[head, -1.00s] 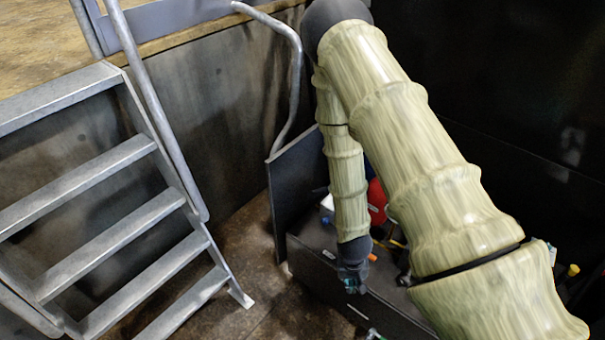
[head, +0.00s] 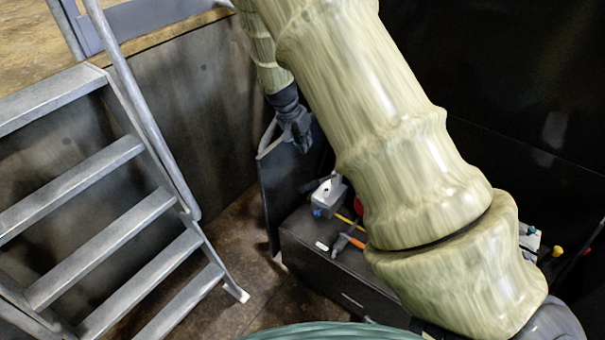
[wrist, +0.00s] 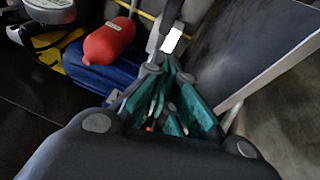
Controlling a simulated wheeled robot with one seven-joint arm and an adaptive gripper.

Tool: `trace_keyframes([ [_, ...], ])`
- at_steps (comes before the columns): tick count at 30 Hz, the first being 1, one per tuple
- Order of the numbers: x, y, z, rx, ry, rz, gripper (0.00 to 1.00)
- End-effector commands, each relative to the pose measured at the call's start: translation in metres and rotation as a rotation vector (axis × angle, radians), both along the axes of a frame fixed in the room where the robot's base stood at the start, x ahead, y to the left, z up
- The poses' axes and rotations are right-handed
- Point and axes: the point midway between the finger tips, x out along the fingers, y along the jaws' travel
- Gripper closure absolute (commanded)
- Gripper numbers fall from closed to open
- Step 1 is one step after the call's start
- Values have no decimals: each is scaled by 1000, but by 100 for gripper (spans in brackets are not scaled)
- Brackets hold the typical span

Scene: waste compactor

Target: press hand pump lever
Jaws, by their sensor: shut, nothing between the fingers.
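My gripper (head: 300,145) is shut and empty, hanging in front of the dark upright panel (head: 285,185) in the head view. In the wrist view its teal-padded fingers (wrist: 168,75) come together, with a dark bar with a white patch (wrist: 173,38) just beyond the tips. I cannot tell whether this bar is the hand pump lever or whether the fingers touch it. A red cylinder (wrist: 109,41) lies left of the fingers, above something blue (wrist: 95,75). In the head view my arm hides part of the equipment here.
A dark cabinet (head: 310,262) carries a grey box (head: 330,192) and an orange-handled tool (head: 341,243). Metal stairs (head: 100,250) with a handrail stand at left. A dark wall (head: 520,90) closes off the right. Brown floor (head: 245,265) is clear between stairs and cabinet.

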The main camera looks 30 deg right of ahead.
Motion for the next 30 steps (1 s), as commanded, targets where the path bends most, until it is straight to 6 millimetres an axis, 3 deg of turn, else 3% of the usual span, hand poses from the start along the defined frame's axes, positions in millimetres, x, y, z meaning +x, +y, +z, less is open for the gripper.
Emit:
trace_keyframes([
  [11,1,1,-6,1,0,6,100],
  [30,0,-23,-79,2,2,8,100],
])
